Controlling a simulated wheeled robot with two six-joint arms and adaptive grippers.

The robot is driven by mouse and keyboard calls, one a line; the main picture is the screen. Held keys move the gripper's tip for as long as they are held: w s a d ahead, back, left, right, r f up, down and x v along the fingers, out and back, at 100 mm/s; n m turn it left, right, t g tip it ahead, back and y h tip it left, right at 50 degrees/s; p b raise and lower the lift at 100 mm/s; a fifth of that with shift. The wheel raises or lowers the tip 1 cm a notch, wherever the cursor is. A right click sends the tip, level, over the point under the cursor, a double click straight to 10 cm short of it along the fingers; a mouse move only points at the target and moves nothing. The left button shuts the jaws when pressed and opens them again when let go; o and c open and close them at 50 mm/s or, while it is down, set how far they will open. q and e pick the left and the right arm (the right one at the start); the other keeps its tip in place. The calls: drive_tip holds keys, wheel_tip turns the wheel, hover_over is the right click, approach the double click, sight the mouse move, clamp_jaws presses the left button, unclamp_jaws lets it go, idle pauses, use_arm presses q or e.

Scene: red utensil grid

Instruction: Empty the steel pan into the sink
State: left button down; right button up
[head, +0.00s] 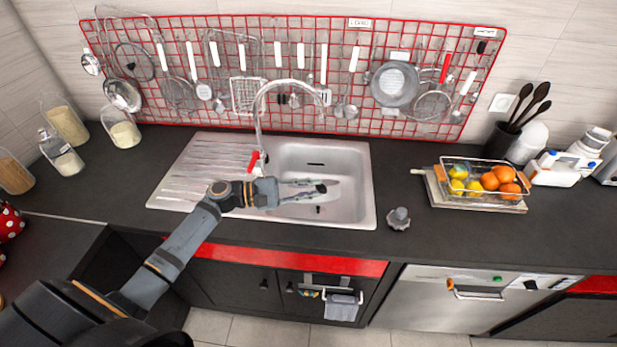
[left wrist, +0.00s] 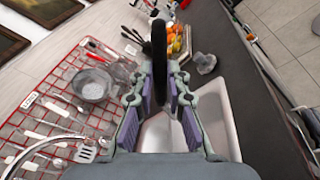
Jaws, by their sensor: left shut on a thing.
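My left gripper (head: 305,190) reaches over the sink basin from the left. It is shut on a dark, narrow thing (left wrist: 159,50), which stands between the fingers in the left wrist view; its dark end (head: 321,188) shows at the fingertips in the head view. I cannot tell whether this is part of a pan. A round steel pan (head: 395,84) hangs on the red grid and also shows in the left wrist view (left wrist: 91,84). The steel sink (head: 345,207) lies below the gripper, partly hidden by it. My right gripper is not in view.
The curved faucet (head: 257,113) with a red lever stands behind the gripper. The ribbed drainboard (head: 205,165) is left of the basin. A small grey object (head: 399,218) sits right of the sink, and a fruit basket (head: 485,181) farther right. Glass jars stand at the left.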

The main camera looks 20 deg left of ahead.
use_arm(q)
drive_tip(key=s+d+f+m+b, duration=0.2)
drive_tip(key=s+f+m+b, duration=0.2)
drive_tip(key=f+b, duration=0.2)
drive_tip(key=shift+d+f, duration=0.2)
drive_tip(key=shift+f, duration=0.25)
